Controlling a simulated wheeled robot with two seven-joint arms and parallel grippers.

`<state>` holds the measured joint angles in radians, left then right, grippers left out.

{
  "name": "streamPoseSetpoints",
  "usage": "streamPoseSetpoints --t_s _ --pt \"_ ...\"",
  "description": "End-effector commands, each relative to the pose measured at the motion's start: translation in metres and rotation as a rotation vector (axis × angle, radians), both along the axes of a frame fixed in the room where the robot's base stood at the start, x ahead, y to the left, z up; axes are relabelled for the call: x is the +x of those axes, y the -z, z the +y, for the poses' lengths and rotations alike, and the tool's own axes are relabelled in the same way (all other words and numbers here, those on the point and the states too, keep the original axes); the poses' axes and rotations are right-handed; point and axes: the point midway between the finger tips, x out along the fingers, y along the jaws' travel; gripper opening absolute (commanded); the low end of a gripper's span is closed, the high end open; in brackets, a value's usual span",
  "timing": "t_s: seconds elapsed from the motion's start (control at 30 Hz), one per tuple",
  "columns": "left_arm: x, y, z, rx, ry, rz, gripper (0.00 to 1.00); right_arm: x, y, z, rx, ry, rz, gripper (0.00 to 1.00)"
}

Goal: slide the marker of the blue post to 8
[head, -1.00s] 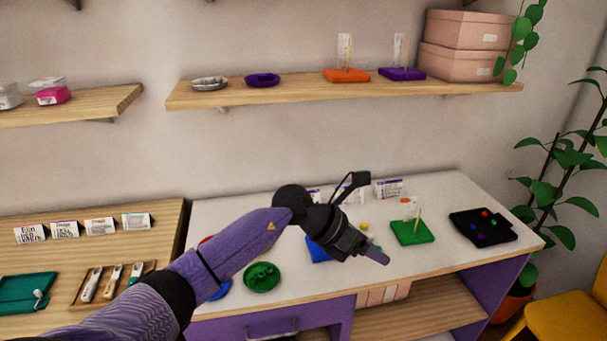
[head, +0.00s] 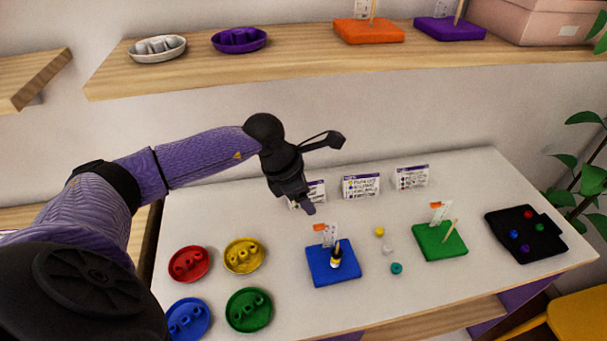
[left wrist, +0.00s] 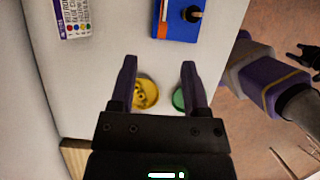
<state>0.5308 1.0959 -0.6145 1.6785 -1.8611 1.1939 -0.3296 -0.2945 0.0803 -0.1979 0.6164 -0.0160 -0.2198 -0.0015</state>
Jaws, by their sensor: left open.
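The blue post's board (head: 333,275) stands on the white table, in front of the cards. It has a thin peg with dark and light beads low on it (head: 335,260), and an upright pale scale card (head: 331,235). An orange marker (head: 320,227) sits near the card's top left; its number is too small to read. My left gripper (head: 309,207) is above and behind the board, pointing down, apart from it. In the left wrist view it is open and empty (left wrist: 158,78), with part of the blue board (left wrist: 176,28) beyond the fingers.
Red (head: 188,264), yellow (head: 244,255), blue (head: 187,319) and green (head: 249,310) dishes lie left of the board. Loose beads (head: 396,268), a green post board (head: 440,242) and a black tray (head: 546,217) lie to the right. Cards (head: 361,186) stand behind.

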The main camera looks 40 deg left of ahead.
Motion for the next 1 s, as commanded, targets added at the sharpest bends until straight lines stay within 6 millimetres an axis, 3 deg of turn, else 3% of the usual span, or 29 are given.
streamPoseSetpoints --t_s 0.33,0.5,0.73,1.0 --pt "0.022 0.071 -0.019 -0.003 0.000 0.003 0.60 -0.008 0.012 -0.013 -0.021 -0.004 0.018 0.59" --pt "0.026 0.083 -0.022 -0.001 -0.001 0.001 0.60 -0.007 0.014 -0.011 -0.018 -0.004 0.015 0.59" --pt "0.027 0.083 -0.022 -0.001 0.000 0.000 0.60 -0.004 0.013 -0.008 -0.012 -0.002 0.008 0.59" --pt "0.027 0.083 -0.022 -0.001 0.000 0.000 0.05 -0.004 0.013 -0.006 -0.010 -0.002 0.007 0.59"
